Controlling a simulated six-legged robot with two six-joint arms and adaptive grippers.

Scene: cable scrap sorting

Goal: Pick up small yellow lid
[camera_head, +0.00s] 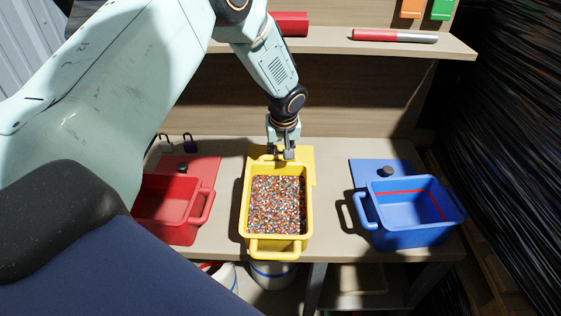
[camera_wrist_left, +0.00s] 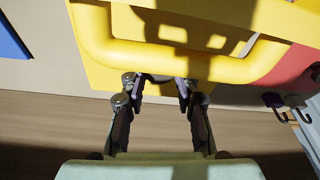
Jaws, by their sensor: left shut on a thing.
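The small yellow lid (camera_head: 306,166) is a flat yellow plate on the bench, behind the yellow bin and partly covered by its handle. In the left wrist view the lid (camera_wrist_left: 108,78) spreads below the fingers. My left gripper (camera_head: 281,156) points down over the lid's middle, just behind the bin's rear handle. Its fingers (camera_wrist_left: 160,82) are shut on the lid at the middle; the knob is mostly hidden between them. The lid looks flat on the bench; I cannot tell whether it is raised. My right gripper is not in view.
The yellow bin (camera_head: 247,215) holds multicoloured granules. Its rear handle (camera_wrist_left: 255,68) is close to my fingers. A red bin (camera_head: 170,222) and red lid (camera_head: 205,170) are left. A blue bin (camera_head: 400,238) and blue lid (camera_head: 365,172) are right. A shelf (camera_head: 400,47) crosses behind my arm.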

